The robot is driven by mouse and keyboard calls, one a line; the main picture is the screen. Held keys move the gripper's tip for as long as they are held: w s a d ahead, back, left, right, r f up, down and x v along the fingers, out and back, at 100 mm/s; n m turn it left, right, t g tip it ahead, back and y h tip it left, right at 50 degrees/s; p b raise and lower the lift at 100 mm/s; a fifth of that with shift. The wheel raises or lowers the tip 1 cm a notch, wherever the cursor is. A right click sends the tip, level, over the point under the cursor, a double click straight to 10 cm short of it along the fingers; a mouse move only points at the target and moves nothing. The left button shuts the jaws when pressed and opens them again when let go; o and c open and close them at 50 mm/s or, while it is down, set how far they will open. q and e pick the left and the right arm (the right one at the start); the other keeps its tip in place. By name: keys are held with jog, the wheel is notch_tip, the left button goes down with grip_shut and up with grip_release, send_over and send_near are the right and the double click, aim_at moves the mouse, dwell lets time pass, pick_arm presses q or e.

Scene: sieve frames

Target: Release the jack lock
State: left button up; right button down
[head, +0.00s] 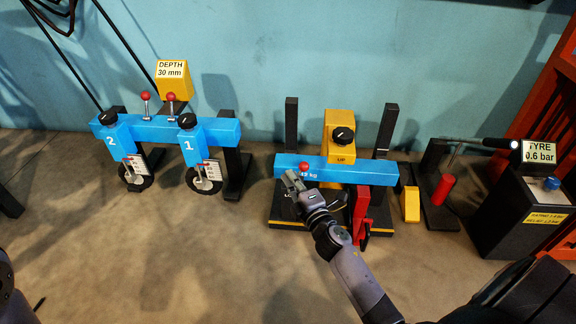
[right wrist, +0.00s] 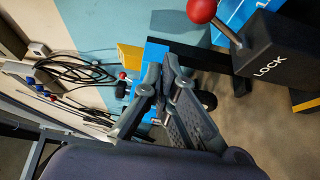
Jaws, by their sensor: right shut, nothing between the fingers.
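The jack (head: 340,140) stands at centre right in the head view, with a yellow post marked UP, a black knob and a blue beam (head: 375,173). A red ball (head: 304,167) shows at the beam's left part. In the right wrist view a red ball (right wrist: 202,10) tops a short lever on a dark box marked LOCK (right wrist: 275,58). My right gripper (head: 290,180) is at the beam's left front, just below and left of the ball. Its fingers (right wrist: 162,70) are shut and empty, apart from the lever in the wrist view. My left gripper is out of view.
A blue beam (head: 150,130) with two depth wheels and two red-ball levers stands left, under a yellow DEPTH 30 mm sign (head: 172,80). A red-handled pump (head: 443,188) and a TYRE 0.6 bar box (head: 530,185) stand right. The floor in front is clear.

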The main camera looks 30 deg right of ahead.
jog(key=shift+s+a+f, duration=0.15)
jog(key=shift+s+f, duration=0.1)
jog(key=shift+s, duration=0.6)
jog(key=shift+s+a+f, duration=0.15)
jog(key=shift+s+f, duration=0.05)
jog(key=shift+s, duration=0.65)
jog(key=shift+s+a+f, duration=0.15)
jog(key=shift+s+f, duration=0.1)
jog(key=shift+s, duration=0.6)
